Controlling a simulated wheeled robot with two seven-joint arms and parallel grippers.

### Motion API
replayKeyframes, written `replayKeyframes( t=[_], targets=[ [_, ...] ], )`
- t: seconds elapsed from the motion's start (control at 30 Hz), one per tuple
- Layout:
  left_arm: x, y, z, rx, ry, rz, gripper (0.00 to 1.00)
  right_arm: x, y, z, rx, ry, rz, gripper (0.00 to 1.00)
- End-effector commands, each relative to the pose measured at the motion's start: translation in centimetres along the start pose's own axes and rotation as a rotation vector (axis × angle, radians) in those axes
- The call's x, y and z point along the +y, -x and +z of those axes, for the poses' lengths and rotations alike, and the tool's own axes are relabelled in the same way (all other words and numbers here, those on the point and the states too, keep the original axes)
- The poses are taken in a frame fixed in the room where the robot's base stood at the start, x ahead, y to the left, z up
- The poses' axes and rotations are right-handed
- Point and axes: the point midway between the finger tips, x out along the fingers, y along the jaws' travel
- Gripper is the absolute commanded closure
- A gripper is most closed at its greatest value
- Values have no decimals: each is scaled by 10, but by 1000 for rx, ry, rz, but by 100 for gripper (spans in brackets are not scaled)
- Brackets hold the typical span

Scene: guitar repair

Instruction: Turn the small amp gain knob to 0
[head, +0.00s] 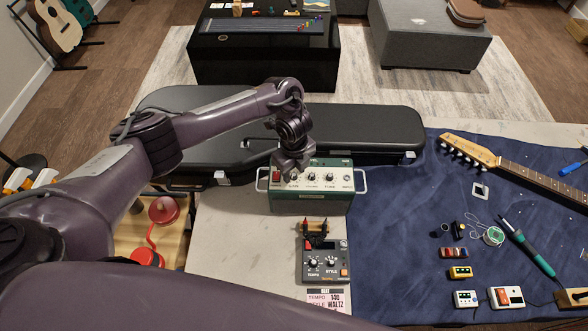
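The small amp (311,202) is a green box with a pale front panel and metal side handles, standing on the bench at the centre of the head view. A red switch (276,175) sits at the panel's left, with a row of dark knobs to its right. My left gripper (292,172) points down over the leftmost knob (293,178). The labels are too small to read surely, and I cannot tell whether the fingers touch the knob or are open or shut. The pointer of that knob cannot be made out. My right gripper is not in view.
A black guitar case (370,128) lies behind the amp. A dark drum-machine-like box (325,262) with knobs stands in front of it. A blue cloth (400,230) on the right bears a guitar neck (520,170), a soldering iron (525,245) and small pedals (507,297).

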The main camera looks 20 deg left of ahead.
Motion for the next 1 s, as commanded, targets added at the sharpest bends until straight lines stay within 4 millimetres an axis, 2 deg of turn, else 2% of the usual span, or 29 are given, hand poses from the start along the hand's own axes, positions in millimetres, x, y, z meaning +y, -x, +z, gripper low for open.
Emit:
replayKeyframes(
  t=[0.13,0.23,0.33,0.4,0.6,1.0],
  targets=[
    [0,2,0,1,-1,1,61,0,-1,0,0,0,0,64],
    [-1,11,0,1,-2,-2,61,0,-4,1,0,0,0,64],
    [-1,27,1,-1,-2,-4,61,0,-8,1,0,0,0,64],
    [-1,44,1,-2,-4,-3,61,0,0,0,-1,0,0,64],
    [-1,73,1,-3,-2,-3,61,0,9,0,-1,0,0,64],
    [0,78,0,0,1,1,61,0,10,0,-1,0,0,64]
  ],
)
